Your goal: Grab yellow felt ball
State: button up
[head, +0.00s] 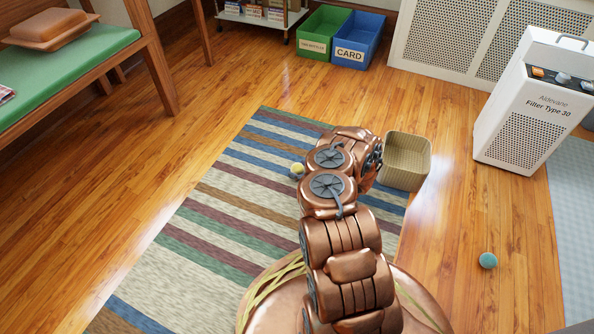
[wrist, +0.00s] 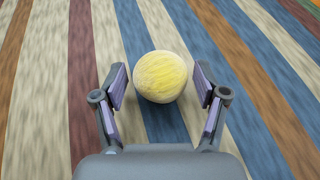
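The yellow felt ball (wrist: 161,77) lies on the striped rug in the wrist view, between and slightly beyond the tips of my gripper (wrist: 160,88). My gripper is open, with a finger on each side of the ball and a gap on both sides. In the head view, a small part of a pale yellow ball (head: 297,168) shows at the left edge of my arm, with something grey-blue beside it. My arm hides most of that spot and my gripper's fingers there.
The striped rug (head: 232,180) lies flat under my arm. A woven basket (head: 405,161) stands at the rug's right edge. A teal ball (head: 488,260) lies on the wooden floor to the right. A white filter unit (head: 530,100) stands further right, and a green-topped bench (head: 75,65) at the left.

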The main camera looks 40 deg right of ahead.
jog(key=c, duration=0.7)
